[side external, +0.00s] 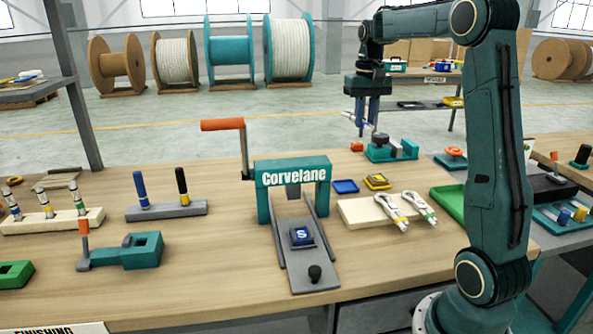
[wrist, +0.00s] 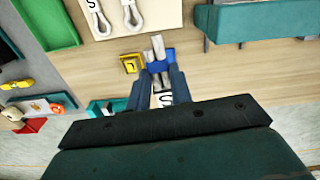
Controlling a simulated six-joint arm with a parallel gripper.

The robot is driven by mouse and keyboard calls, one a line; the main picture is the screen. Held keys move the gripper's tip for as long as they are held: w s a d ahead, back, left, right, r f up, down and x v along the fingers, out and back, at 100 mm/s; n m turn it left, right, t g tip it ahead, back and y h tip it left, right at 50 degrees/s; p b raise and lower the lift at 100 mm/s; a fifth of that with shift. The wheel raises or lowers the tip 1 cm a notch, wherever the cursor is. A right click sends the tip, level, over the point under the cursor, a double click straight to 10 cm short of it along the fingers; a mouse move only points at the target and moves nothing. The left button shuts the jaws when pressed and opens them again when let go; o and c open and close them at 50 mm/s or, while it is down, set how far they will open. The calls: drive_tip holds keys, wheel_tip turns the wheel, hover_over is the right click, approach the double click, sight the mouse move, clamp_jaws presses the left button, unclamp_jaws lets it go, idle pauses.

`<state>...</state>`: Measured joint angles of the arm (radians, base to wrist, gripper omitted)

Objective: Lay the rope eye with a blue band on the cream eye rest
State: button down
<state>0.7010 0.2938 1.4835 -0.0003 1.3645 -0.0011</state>
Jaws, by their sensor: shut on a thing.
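My gripper (side external: 360,122) is raised above the back of the bench, shut on a whitish rope eye (side external: 349,116) that sticks out to the left. Blue shows around the rope there, but I cannot tell band from the blue tray behind. The cream eye rest (side external: 358,213) lies flat on the bench, below and apart from my gripper; it also shows in the wrist view (wrist: 163,16). Two white rope eyes (side external: 391,211) (side external: 419,206) lie at its right end.
A small blue tray (side external: 345,186) and a yellow block (side external: 377,181) lie behind the rest. The Corvelane press (side external: 291,176) stands to its left, a green tray (side external: 449,202) to its right. A teal clamp (side external: 390,148) stands at the bench's back.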

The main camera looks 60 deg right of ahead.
drive_tip(key=shift+s+a+f, duration=0.15)
drive_tip(key=shift+a+f, duration=0.25)
drive_tip(key=shift+f, duration=0.15)
drive_tip(key=s+a+f, duration=0.4)
drive_tip(key=a+f, duration=0.1)
drive_tip(key=f, duration=0.1)
drive_tip(key=s+a+f+m, duration=0.1)
drive_tip(key=s+a+f, duration=0.2)
drive_tip(key=a+f, duration=0.2)
wheel_tip(320, 180, down, 2)
drive_tip(key=shift+s+a, duration=0.2)
drive_tip(key=shift+s, duration=0.15)
drive_tip(key=shift+f, duration=0.15)
drive_tip(key=shift+f, duration=2.95)
drive_tip(key=shift+f, duration=0.4)
drive_tip(key=c, duration=1.2)
unclamp_jaws()
drive_tip(key=shift+o, duration=0.2)
